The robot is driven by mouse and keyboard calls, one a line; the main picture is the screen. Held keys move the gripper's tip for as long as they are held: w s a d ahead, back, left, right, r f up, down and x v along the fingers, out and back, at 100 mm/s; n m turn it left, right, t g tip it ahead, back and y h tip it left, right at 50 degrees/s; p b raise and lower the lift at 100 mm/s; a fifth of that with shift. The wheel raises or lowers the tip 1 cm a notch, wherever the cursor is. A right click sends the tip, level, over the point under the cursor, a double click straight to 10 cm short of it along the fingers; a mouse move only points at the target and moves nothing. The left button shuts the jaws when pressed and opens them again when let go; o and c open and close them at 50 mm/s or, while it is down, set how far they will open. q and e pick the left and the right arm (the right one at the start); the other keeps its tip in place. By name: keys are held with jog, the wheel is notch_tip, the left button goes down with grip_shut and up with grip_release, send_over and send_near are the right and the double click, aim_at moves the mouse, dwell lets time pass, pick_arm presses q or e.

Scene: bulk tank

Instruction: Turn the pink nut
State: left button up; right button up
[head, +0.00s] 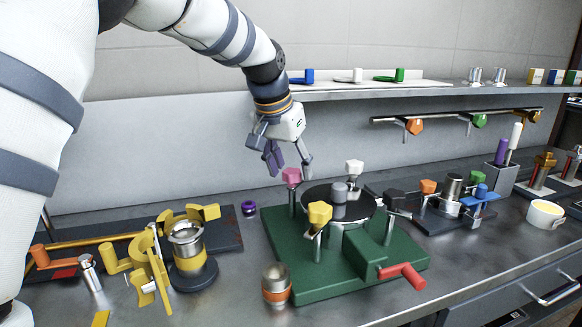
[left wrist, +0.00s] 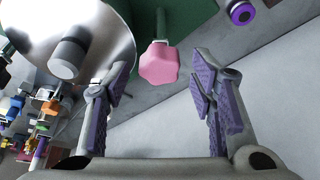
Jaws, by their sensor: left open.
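The pink nut (head: 291,176) sits on top of an upright post at the back left corner of a green base (head: 290,262). It also shows as a pink lobed knob in the left wrist view (left wrist: 159,65). My left gripper (head: 288,172) is open and empty. In the head view it hangs with its fingers down around or just above the nut. In the left wrist view the nut lies between the fingers' lines but beyond the fingertips (left wrist: 163,72), apart from them. My right gripper shows in neither view.
The green base also carries a yellow knob (head: 320,213), a white knob (head: 354,167), a round metal plate (head: 343,212) and a red crank (head: 402,274). A purple ring (head: 249,208) lies left of it. Yellow-handled parts (head: 150,262) crowd the left. A shelf (head: 400,88) runs along the wall.

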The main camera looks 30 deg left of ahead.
pick_arm(q)
jog(key=shift+w+f, duration=0.15)
jog(key=shift+f, duration=0.15)
jog(key=c, duration=1.1)
jog(key=shift+c, duration=0.2)
